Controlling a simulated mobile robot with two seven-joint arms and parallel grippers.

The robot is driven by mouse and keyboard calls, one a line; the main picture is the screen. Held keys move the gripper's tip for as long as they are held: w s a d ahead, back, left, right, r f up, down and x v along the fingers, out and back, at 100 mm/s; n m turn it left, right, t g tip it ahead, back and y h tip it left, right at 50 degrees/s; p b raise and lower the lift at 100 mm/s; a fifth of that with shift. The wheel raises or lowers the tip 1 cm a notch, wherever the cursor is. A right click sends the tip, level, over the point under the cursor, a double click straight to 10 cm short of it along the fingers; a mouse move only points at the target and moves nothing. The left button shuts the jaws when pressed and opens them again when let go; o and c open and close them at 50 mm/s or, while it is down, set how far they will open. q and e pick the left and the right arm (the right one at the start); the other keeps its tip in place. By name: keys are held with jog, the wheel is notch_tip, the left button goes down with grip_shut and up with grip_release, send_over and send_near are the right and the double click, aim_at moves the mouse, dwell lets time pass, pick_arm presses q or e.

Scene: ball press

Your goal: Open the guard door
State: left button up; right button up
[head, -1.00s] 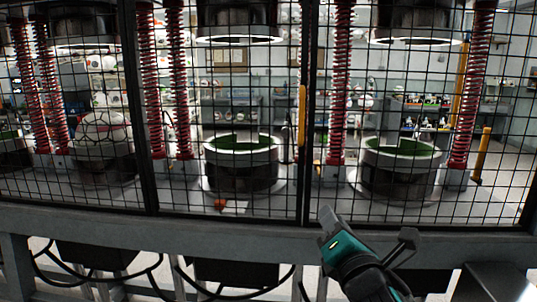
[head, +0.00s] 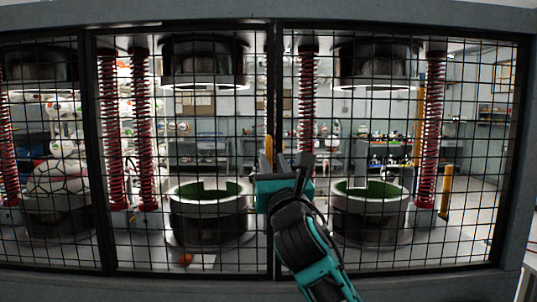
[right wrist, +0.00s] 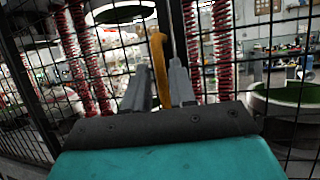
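The guard door is a black wire-mesh panel (head: 185,115) in a dark frame, standing closed in front of the press. Its upright yellow handle (head: 268,148) is at the dark post between the middle and right panels. My right gripper (head: 293,163) is in front of the mesh, close to the handle and just right of it in the head view. In the right wrist view, the handle (right wrist: 160,85) shows between the two grey fingers, which are apart. I cannot tell whether they touch it. My left gripper is not in view.
Behind the mesh stand green-lined round lower moulds (head: 210,212) and (head: 370,210), dark upper moulds (head: 205,62) and red springs (head: 435,130). A patterned ball (head: 57,180) sits at the left. A small orange-red object (head: 185,259) lies inside. A grey machine frame (head: 300,14) surrounds the panels.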

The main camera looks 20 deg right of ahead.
aim_at(269, 157)
jog(key=shift+x, duration=1.95)
jog(key=shift+f, duration=0.1)
grip_shut()
